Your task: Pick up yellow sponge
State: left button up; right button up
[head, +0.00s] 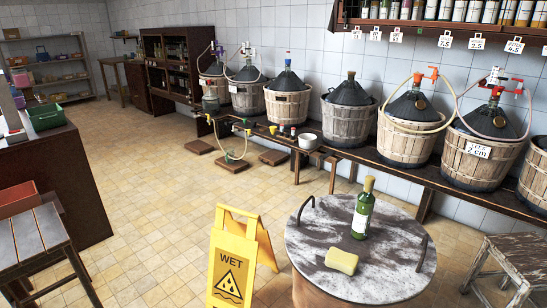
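A pale yellow sponge (341,261) lies on the round grey-and-white worn top of a barrel-like table (391,270), near its front left part. A green wine bottle (363,209) with a pale label stands upright on the same top, just behind and to the right of the sponge, with a small gap between them. Neither of my grippers shows in the head view.
Two dark curved handles stand at the table's left (305,208) and right rim. A yellow wet-floor sign (231,262) stands left of the table. A wooden stool (505,258) is at the right, a slatted table (35,235) at the left. Demijohn baskets (348,115) line the back bench. The tiled floor's middle is clear.

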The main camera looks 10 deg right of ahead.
aim_at(346, 262)
jog(key=z, duration=4.25)
jog(key=u, duration=3.45)
jog(key=i+l+u, duration=0.2)
jog(key=i+l, duration=0.1)
